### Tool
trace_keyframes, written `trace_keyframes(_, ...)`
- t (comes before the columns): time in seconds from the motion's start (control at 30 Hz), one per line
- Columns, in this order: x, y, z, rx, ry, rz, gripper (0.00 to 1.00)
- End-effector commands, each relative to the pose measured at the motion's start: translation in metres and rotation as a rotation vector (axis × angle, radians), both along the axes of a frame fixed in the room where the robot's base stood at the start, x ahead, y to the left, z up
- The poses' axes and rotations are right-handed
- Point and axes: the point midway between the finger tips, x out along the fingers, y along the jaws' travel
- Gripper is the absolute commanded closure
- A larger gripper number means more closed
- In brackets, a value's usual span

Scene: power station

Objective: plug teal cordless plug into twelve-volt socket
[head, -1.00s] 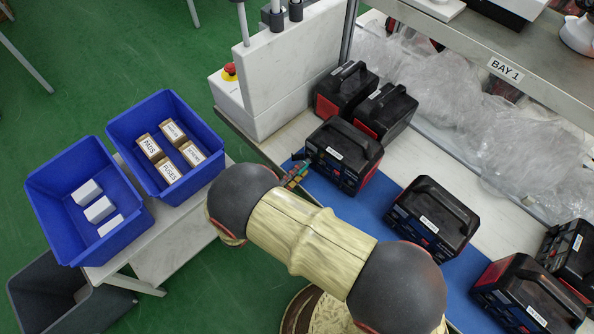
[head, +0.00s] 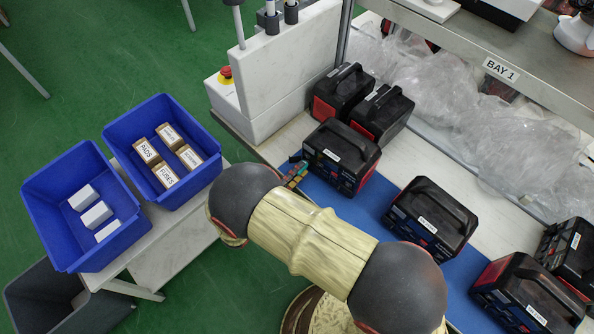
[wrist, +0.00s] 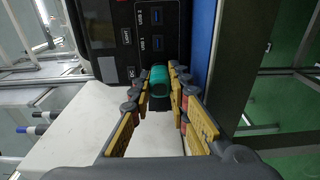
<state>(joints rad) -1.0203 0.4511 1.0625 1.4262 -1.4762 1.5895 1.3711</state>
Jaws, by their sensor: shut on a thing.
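The teal cordless plug (wrist: 158,76) is between the fingertips of my gripper (wrist: 159,90) in the wrist view. My gripper is shut on it. The plug's far end is against or very close to the dark front panel of a power station (wrist: 112,28); I cannot tell whether it is inside a socket. The twelve-volt socket cannot be made out, and the plug covers the panel behind it. USB ports (wrist: 156,17) show just above the plug. In the head view my gripper (head: 297,172) is at the front of the black and red power station (head: 342,152).
Another power station (head: 432,219) stands to the right on the blue mat (head: 372,233). Two more (head: 343,88) stand behind. Blue bins (head: 87,212) with small boxes are at left. A shelf (head: 470,50) overhangs the bench, with plastic wrap (head: 520,145) under it.

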Motion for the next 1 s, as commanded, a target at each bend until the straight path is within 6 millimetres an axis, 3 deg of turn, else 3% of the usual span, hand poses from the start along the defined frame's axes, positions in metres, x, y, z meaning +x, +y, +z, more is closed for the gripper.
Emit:
trace_keyframes(0.23,0.0026,-0.0022,-0.0001,0.000,0.000,-0.001,1.00)
trace_keyframes(0.27,0.0026,-0.0022,0.0000,0.000,0.000,-0.001,0.81)
trace_keyframes(0.6,0.0026,-0.0019,0.0000,0.000,0.000,0.000,0.62)
trace_keyframes(1.0,-0.0021,0.0023,-0.0001,0.000,0.000,0.002,0.61)
